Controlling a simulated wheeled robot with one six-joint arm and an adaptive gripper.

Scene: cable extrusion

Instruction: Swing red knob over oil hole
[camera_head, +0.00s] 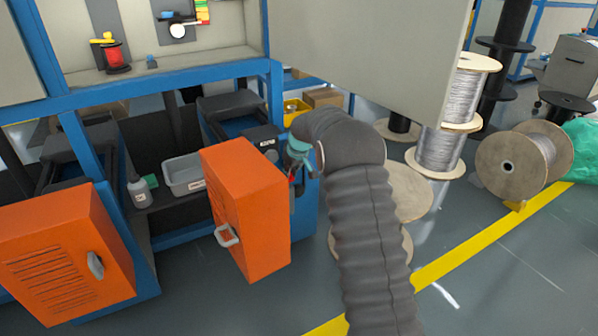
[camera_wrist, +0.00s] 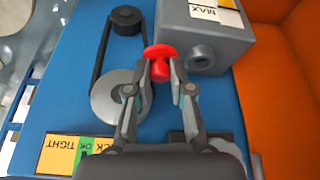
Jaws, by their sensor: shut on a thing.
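In the wrist view my gripper (camera_wrist: 160,92) has its two fingers closed around the stem of a red knob (camera_wrist: 159,51). The knob's round head shows just past the fingertips, beside the left edge of a grey box (camera_wrist: 208,32). A round grey port, seemingly the oil hole (camera_wrist: 201,56), is on the near side of that box, to the right of the knob and apart from it. In the head view my gripper (camera_head: 297,177) is at the blue machine, behind the orange door; the knob is hard to make out there.
An open orange door (camera_head: 235,208) stands close to my gripper; its panel also fills the right of the wrist view (camera_wrist: 290,95). A belt pulley (camera_wrist: 120,97) lies left of the knob. A grey tray (camera_head: 186,174) and a bottle (camera_head: 138,190) sit on the shelf. Cable spools (camera_head: 507,166) stand right.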

